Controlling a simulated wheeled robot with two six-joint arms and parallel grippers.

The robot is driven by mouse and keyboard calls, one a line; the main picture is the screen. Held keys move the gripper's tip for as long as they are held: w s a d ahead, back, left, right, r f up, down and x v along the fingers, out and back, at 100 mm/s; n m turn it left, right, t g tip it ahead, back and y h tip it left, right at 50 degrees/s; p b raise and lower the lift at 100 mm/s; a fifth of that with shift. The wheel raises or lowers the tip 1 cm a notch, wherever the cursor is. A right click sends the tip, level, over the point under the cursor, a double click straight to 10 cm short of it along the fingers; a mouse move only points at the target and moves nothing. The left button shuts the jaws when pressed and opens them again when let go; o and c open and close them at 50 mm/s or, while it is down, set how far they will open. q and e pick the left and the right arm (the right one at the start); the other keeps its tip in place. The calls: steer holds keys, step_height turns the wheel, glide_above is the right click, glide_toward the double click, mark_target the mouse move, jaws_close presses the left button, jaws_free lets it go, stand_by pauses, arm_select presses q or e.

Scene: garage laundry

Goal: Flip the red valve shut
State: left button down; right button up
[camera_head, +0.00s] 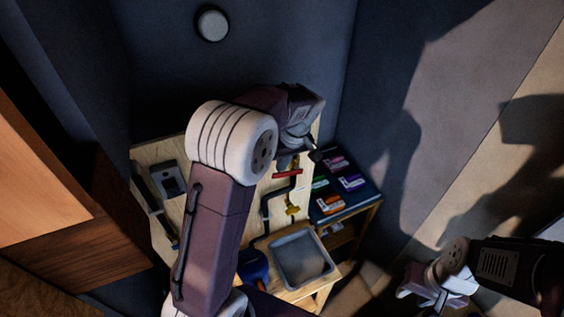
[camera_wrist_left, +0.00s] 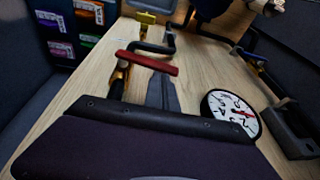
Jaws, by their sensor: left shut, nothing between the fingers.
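The red valve handle (camera_head: 287,173) is a bar lying roughly sideways on the wooden board, below my left gripper (camera_head: 315,155) in the head view. It also shows in the left wrist view (camera_wrist_left: 148,63), just beyond the dark gripper body, with brass and dark pipe at its left end. My left gripper is shut and empty, close to the right end of the handle in the head view. Whether they touch is not clear. My right gripper (camera_head: 431,288) is at the lower right, away from the board; its jaw opening is unclear.
A yellow valve (camera_head: 292,206) sits below the red one on dark piping. A round gauge (camera_wrist_left: 232,114) is near the handle. A grey basin (camera_head: 302,260) stands below the board. A shelf (camera_head: 345,200) with colored packets stands to the right.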

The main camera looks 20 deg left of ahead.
arm_select(q)
steer(key=shift+f, duration=0.1)
steer(key=b, duration=0.2)
steer(key=f+t+b, duration=0.1)
steer(key=b, duration=0.1)
steer(key=shift+s+a+f+h, duration=0.3)
steer(key=shift+s+h, duration=0.1)
steer(key=shift+s+a+f+b, duration=0.1)
steer(key=shift+s+f+b, duration=0.05)
steer(key=shift+b, duration=0.25)
steer(key=shift+s, duration=0.15)
steer(key=shift+r, duration=0.2)
